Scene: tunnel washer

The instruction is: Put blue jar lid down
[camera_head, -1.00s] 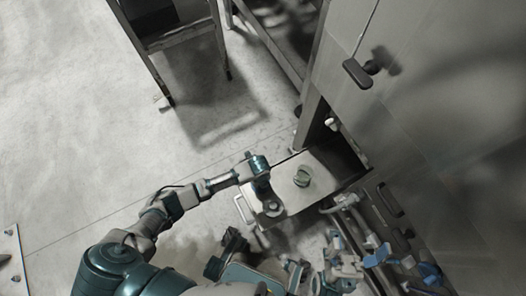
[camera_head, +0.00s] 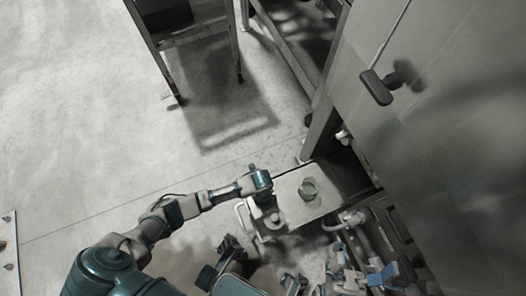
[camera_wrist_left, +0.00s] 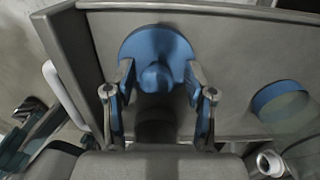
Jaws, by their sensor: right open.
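The blue jar lid (camera_wrist_left: 157,45), a round disc with a knob, lies on a grey metal surface in the left wrist view. Its knob is between the fingers of my left gripper (camera_wrist_left: 157,75), which are apart with a gap on each side. In the head view the lid (camera_head: 274,220) looks grey on the tray-like surface (camera_head: 290,186), and my left gripper (camera_head: 265,203) is just over it. A glass jar with a blue rim (camera_wrist_left: 278,94) stands beside the lid; it also shows in the head view (camera_head: 309,189). My right gripper (camera_head: 403,272) is open and empty at lower right.
A tall metal cabinet (camera_head: 450,120) with a dark handle (camera_head: 376,87) rises at the right. The metal surface has a side handle (camera_head: 240,218). A metal stand (camera_head: 205,36) is at the top, with open floor (camera_head: 80,110) at left.

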